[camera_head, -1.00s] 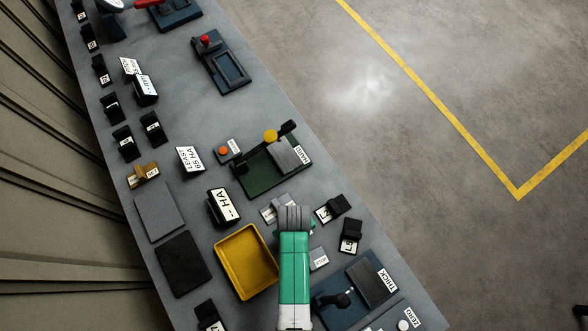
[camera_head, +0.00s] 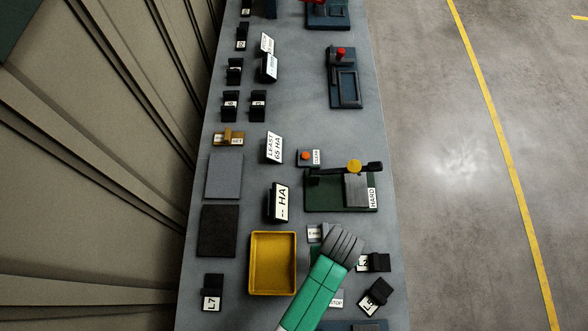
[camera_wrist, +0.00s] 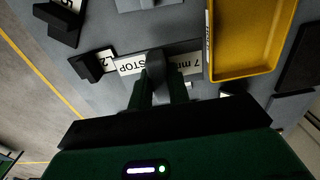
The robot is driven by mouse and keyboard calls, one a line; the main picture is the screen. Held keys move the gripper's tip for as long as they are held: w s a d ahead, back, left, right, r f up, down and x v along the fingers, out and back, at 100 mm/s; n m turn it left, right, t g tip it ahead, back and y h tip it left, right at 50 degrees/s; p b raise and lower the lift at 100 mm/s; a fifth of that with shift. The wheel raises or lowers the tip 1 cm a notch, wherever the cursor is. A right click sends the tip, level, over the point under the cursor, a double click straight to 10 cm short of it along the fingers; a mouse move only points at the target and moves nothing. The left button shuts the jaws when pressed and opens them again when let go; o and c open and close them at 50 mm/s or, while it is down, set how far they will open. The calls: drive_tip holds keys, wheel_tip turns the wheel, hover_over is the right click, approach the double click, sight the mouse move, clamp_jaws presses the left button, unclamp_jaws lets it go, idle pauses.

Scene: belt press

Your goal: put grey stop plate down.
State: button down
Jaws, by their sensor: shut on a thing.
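The grey stop plate (camera_wrist: 182,49) shows in the wrist view as a grey strip at my fingertips, partly covered by them. My gripper (camera_wrist: 158,78) is shut on it. A white STOP label (camera_wrist: 133,65) lies left of the fingers, and a 7 mm label (camera_wrist: 187,64) lies right of them. In the head view my green arm and dark wrist hide the fingers and most of the plate. I cannot tell whether the plate touches the bench.
The yellow tray (camera_head: 251,265) stands close left of my wrist. Small black label stands (camera_head: 379,262) are close on its right. The bench edge and floor are to the right.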

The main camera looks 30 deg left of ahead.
drive_tip(key=s+a+f, duration=0.1)
drive_tip(key=s, duration=0.2)
drive_tip(key=s+a+f+b, duration=0.1)
drive_tip(key=s, duration=0.3)
drive_tip(key=s+a+f+b, duration=0.1)
drive_tip(key=s+f, duration=0.1)
drive_tip(key=s, duration=0.1)
drive_tip(key=shift+s+f, duration=0.1)
drive_tip(key=shift+s, duration=0.15)
drive_tip(key=s+a, duration=0.1)
drive_tip(key=s, duration=0.2)
drive_tip(key=s+a+b, duration=0.1)
drive_tip(key=s, duration=0.3)
drive_tip(key=s+a+b, duration=0.1)
drive_tip(key=s, duration=0.3)
drive_tip(key=shift+s+a+f, duration=0.1)
drive_tip(key=shift+a, duration=0.3)
drive_tip(key=shift+s+a, duration=0.15)
drive_tip(key=shift+s, duration=0.25)
hover_over(273, 263)
drive_tip(key=shift+s+d+f, duration=0.2)
drive_tip(key=shift+s+f, duration=0.05)
drive_tip(key=shift+f, duration=0.3)
drive_tip(key=shift+w+a+f, duration=0.1)
drive_tip(key=shift+w+f, duration=0.1)
drive_tip(key=shift+f, duration=0.7)
drive_tip(key=shift+w+a+f, duration=0.1)
drive_tip(key=shift+w+f, duration=0.05)
drive_tip(key=shift+f, duration=0.75)
